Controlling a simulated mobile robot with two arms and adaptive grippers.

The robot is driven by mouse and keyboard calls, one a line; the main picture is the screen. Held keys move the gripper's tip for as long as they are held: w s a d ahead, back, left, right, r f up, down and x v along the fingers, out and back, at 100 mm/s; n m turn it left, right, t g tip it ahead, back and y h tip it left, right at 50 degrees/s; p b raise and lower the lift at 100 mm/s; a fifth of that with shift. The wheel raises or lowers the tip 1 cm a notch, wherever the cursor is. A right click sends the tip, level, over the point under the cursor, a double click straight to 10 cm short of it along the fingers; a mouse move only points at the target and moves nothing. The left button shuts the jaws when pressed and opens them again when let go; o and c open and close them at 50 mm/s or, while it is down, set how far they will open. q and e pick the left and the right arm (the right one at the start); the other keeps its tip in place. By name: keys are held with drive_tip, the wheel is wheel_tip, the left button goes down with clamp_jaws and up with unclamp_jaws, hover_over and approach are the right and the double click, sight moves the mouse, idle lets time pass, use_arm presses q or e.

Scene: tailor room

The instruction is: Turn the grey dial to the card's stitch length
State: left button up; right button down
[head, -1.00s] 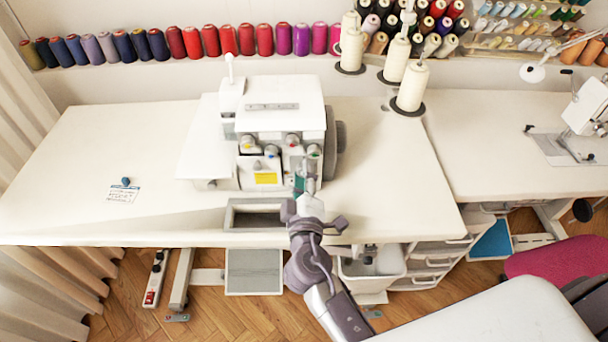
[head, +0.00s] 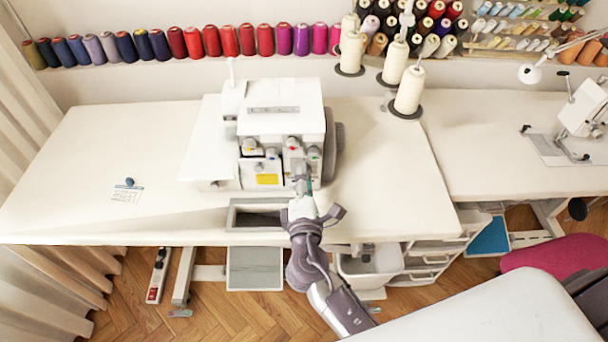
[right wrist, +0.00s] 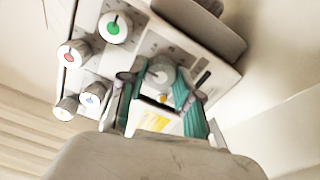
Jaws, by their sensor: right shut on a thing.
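The white sewing machine (head: 280,110) stands on the table, with several colour-marked knobs on its front. The grey dial (right wrist: 160,74) is low on the machine's front, between the teal fingertips of my right gripper (right wrist: 158,90) in the right wrist view. The gripper is shut on the dial; the fingers hide part of its rim, and I cannot read its setting. My left gripper is not in view.
Green (right wrist: 114,28), red (right wrist: 72,54) and blue (right wrist: 93,95) marked knobs sit close to my right fingers. A small blue object (head: 129,182) is at the card's top edge. Thread cones (head: 410,90) stand behind right. The table's left side is mostly clear.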

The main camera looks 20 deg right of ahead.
drive_tip(key=shift+f, duration=0.1)
idle(0.3)
drive_tip(key=c, duration=0.8)
unclamp_jaws()
drive_tip(key=v, duration=1.2)
